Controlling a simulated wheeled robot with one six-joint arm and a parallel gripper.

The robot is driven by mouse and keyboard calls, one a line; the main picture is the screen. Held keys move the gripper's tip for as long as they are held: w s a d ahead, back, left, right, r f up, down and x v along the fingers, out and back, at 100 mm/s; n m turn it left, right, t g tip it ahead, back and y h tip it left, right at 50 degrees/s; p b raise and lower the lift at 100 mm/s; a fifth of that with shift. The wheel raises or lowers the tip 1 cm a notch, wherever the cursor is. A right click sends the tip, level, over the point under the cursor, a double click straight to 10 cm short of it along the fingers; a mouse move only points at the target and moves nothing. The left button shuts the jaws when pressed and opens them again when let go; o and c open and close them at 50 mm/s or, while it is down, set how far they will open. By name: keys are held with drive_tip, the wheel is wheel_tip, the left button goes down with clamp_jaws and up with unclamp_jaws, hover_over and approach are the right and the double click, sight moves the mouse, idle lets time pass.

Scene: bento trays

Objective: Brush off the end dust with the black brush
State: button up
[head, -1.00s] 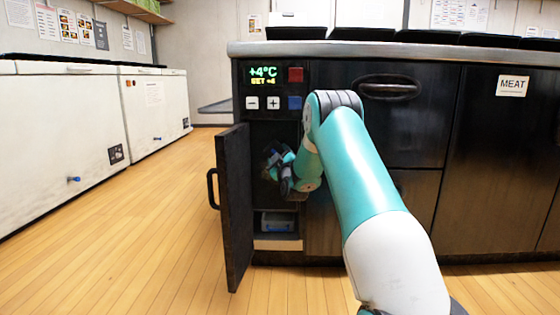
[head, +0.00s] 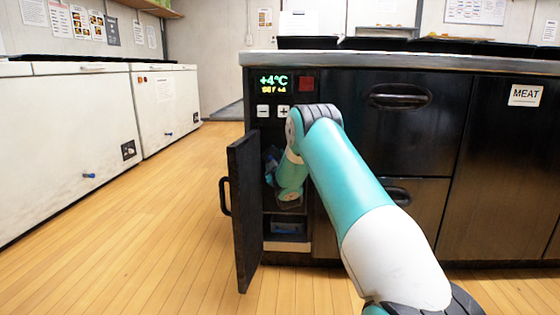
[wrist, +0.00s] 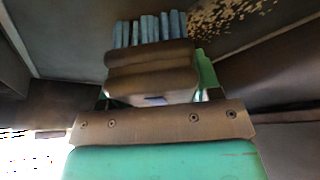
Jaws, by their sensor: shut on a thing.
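My gripper (wrist: 152,75) is shut on a brush (wrist: 150,28), whose blue-grey bristles stick out past the fingers in the wrist view. The brush's body is mostly hidden by the fingers. A patch of tan, speckled dust (wrist: 228,18) lies on a dark surface at the upper right, right of and beyond the bristles. The bristles look apart from the patch. In the head view my gripper is inside the open compartment of the black cabinet, largely hidden by the door and my arm.
The compartment's door (head: 245,210) stands open at the left, close to my arm. A lower shelf holds a bluish box (head: 288,228). The temperature display (head: 273,85) and its buttons are above the opening. White chest freezers (head: 70,140) stand at the left, with bare wooden floor between.

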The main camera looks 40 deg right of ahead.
wheel_tip(320, 180, down, 12)
drive_tip(key=b, duration=0.8)
drive_tip(key=shift+f+b, duration=0.25)
drive_tip(key=shift+b, duration=0.15)
idle(0.4)
drive_tip(key=shift+w+r, duration=0.1)
wheel_tip(320, 180, up, 6)
drive_tip(key=p, duration=0.6)
wheel_tip(320, 180, up, 4)
drive_tip(key=p, duration=0.3)
drive_tip(key=shift+d+p, duration=0.15)
drive_tip(key=shift+p, duration=0.25)
drive_tip(key=shift+d+r+p, duration=0.1)
drive_tip(key=shift+r+p, duration=1.2)
drive_tip(key=shift+r, duration=0.3)
drive_tip(key=shift+f, duration=0.15)
